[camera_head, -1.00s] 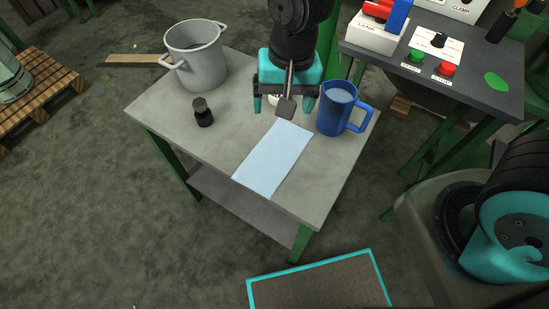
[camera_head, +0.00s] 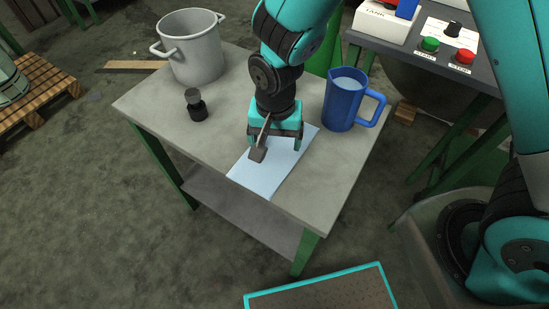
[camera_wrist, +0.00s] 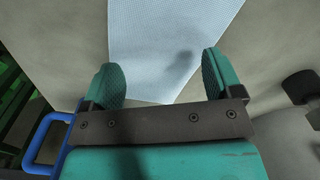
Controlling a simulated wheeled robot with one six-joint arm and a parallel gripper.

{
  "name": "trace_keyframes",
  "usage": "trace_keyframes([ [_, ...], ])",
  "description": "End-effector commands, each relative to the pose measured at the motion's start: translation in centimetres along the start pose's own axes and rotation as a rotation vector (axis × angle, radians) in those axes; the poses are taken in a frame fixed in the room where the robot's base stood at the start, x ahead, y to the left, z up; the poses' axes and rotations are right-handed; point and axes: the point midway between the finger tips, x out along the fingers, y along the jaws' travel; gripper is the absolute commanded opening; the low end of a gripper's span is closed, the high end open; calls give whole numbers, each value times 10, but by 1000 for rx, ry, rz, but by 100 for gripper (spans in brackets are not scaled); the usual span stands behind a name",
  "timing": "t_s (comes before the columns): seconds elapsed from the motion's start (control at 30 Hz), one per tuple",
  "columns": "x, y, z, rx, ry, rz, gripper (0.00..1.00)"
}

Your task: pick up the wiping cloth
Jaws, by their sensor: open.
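The wiping cloth (camera_head: 264,178) is a pale blue flat rectangle lying on the grey table. In the head view my gripper (camera_head: 274,148) points down over the cloth and hides part of it. In the wrist view the cloth (camera_wrist: 165,45) spreads out beyond the two teal fingers, with a soft shadow on it. My gripper (camera_wrist: 162,80) is open with nothing between its fingers. I cannot tell whether the fingertips touch the cloth.
A blue jug (camera_head: 347,100) stands on the table (camera_head: 330,185) just right of my gripper. A small black-based object (camera_head: 196,106) and a grey pot (camera_head: 192,50) stand to the left. A control panel (camera_head: 445,50) is at the right. The table's front part is clear.

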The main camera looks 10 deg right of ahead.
Motion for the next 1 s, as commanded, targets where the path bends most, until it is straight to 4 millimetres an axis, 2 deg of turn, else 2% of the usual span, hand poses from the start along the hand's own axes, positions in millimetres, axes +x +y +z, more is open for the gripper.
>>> trace_keyframes([
  [0.03,12,0,0,0,-1,1,85],
  [0.13,20,0,0,0,-1,1,85],
  [0.5,24,0,0,-1,-1,1,85],
  [1.0,24,0,0,-1,-2,1,29],
])
